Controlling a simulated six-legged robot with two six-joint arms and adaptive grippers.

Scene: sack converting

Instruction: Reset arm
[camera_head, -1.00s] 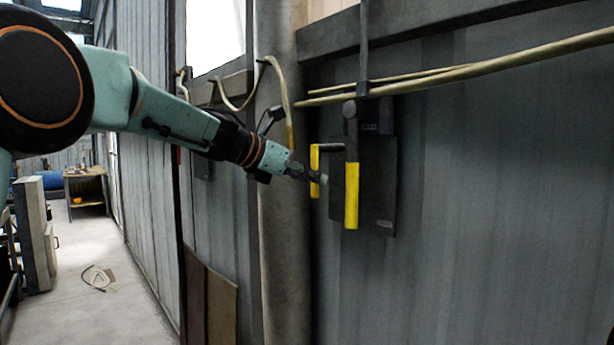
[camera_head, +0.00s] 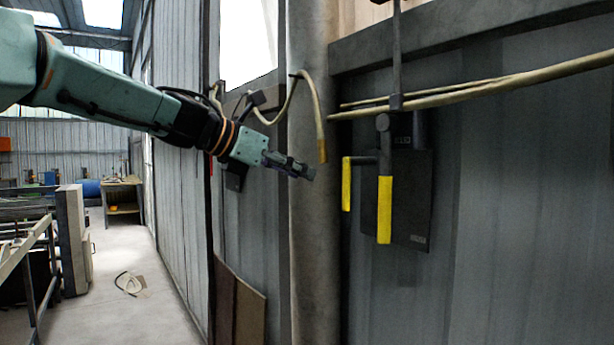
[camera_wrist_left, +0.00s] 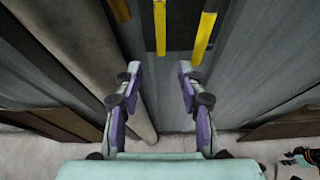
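My left arm comes in from the left in the head view, and its gripper (camera_head: 300,169) points right, in front of the grey vertical pipe. It is left of the yellow handles and apart from them. In the left wrist view the gripper (camera_wrist_left: 159,72) has its two fingers spread with nothing between them. A switch box (camera_head: 412,195) on the wall carries a long yellow handle (camera_head: 384,210) and a shorter one (camera_head: 346,184). Both yellow bars also show beyond the fingertips at the top of the wrist view (camera_wrist_left: 205,35). My right gripper is not in view.
The thick pipe (camera_head: 313,260) runs up the wall near the gripper, with a hose (camera_head: 321,130) hanging beside it. Brown boards (camera_head: 240,305) lean on the wall. A rack (camera_head: 30,255) stands at left. A loose coil (camera_head: 128,284) lies on the otherwise clear aisle floor.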

